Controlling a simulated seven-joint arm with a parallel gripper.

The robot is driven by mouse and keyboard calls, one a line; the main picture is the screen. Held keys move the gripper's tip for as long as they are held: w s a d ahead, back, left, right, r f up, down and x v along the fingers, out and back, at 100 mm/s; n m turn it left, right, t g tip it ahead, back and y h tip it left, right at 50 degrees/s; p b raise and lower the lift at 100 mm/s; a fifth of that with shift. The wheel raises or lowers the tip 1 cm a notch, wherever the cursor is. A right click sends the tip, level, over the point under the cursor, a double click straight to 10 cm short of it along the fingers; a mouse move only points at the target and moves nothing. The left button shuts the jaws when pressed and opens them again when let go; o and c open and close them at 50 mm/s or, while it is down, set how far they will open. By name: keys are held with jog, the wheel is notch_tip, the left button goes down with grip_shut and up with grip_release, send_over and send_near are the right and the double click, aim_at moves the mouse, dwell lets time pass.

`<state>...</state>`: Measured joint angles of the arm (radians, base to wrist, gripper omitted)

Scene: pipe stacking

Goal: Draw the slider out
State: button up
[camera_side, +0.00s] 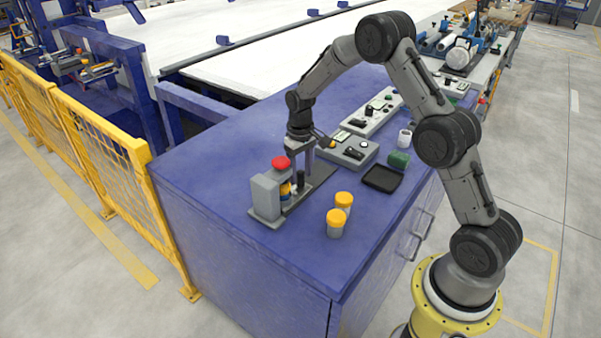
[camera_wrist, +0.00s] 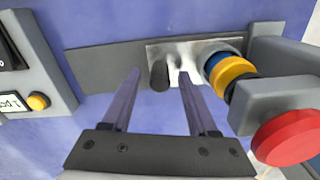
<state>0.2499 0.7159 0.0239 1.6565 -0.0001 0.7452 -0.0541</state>
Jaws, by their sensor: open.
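The slider is a silvery plate (camera_wrist: 205,47) lying on a flat dark grey rail (camera_wrist: 105,64), with an upright black knob (camera_wrist: 159,77) on it. In the side view the knob (camera_side: 301,178) stands beside the grey housing (camera_side: 264,197) with the red button (camera_side: 281,162). A blue and yellow round piece (camera_wrist: 228,74) sits at the slider's housing end. My gripper (camera_wrist: 159,73) is open, pointing down, with one finger on each side of the knob. I cannot tell whether either finger touches it. In the side view my gripper (camera_side: 301,166) is over the rail.
Two yellow-capped containers (camera_side: 343,201) (camera_side: 336,222) stand near the front edge of the blue bench (camera_side: 225,140). A black tray (camera_side: 382,178), a green block (camera_side: 399,160) and a white cup (camera_side: 404,138) are to the right. A grey control box (camera_side: 366,161) is behind the rail.

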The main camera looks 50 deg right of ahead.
jog(key=shift+f, duration=0.2)
grip_shut()
dwell(1.4)
